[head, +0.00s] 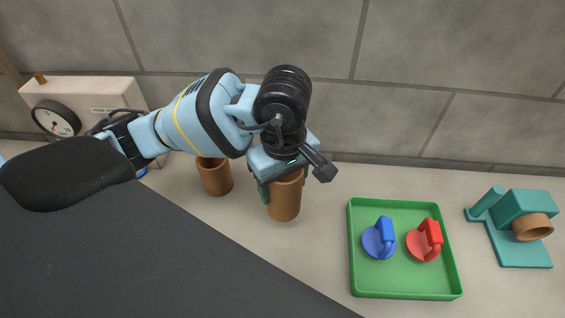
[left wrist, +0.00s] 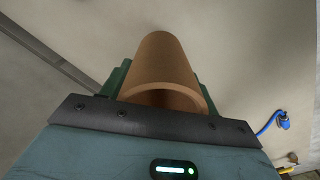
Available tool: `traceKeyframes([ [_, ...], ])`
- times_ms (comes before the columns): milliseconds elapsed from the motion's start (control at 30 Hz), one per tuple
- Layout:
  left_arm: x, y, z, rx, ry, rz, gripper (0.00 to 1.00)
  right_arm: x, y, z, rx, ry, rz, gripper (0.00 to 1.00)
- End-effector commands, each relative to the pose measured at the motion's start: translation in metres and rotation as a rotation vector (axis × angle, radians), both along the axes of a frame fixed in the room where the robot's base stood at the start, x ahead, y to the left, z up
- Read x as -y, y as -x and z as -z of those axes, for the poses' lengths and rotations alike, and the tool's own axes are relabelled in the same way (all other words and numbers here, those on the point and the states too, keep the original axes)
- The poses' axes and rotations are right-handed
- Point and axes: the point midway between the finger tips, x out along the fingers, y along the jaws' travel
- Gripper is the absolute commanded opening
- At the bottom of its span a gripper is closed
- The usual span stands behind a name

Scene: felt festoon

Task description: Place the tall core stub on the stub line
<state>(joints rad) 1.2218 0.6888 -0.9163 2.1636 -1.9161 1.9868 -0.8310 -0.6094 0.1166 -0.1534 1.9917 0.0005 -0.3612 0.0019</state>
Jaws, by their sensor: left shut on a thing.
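My left gripper (head: 284,180) is shut on a brown, hollow core stub (head: 284,200), which stands upright below it at the back of the table. The same stub fills the middle of the left wrist view (left wrist: 160,72), its open end towards the camera, between the two green fingers. I cannot tell whether its lower end touches the table. A second brown stub (head: 215,178) stands upright to its left, partly hidden by my arm; it looks shorter. No marked stub line can be made out. My right gripper is not in view.
A green tray (head: 355,285) holds a blue piece (head: 379,240) and a red piece (head: 425,242). At the far right is a teal stand (head: 524,258) with a brown ring (head: 532,227). A white box with a dial (head: 57,118) stands at back left. A stone wall closes the back.

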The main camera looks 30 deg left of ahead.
Motion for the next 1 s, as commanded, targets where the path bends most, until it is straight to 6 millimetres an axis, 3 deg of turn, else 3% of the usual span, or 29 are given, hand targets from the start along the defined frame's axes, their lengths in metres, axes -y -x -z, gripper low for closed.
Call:
traceKeyframes([
  [100,-0.013,-0.025,0.001,0.001,0.0,-0.005,0.36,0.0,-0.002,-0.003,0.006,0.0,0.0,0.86],
  [300,-0.026,-0.052,0.004,0.002,0.002,-0.002,0.36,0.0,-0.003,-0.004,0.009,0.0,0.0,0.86],
  [700,-0.034,-0.066,0.006,0.002,0.001,-0.002,0.36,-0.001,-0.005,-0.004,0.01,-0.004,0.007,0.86],
  [900,-0.033,-0.064,0.035,0.0,0.001,0.001,0.36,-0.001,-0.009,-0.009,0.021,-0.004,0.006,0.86],
  [1000,-0.033,-0.064,0.041,0.003,0.001,0.001,0.36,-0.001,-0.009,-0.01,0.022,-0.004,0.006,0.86],
])
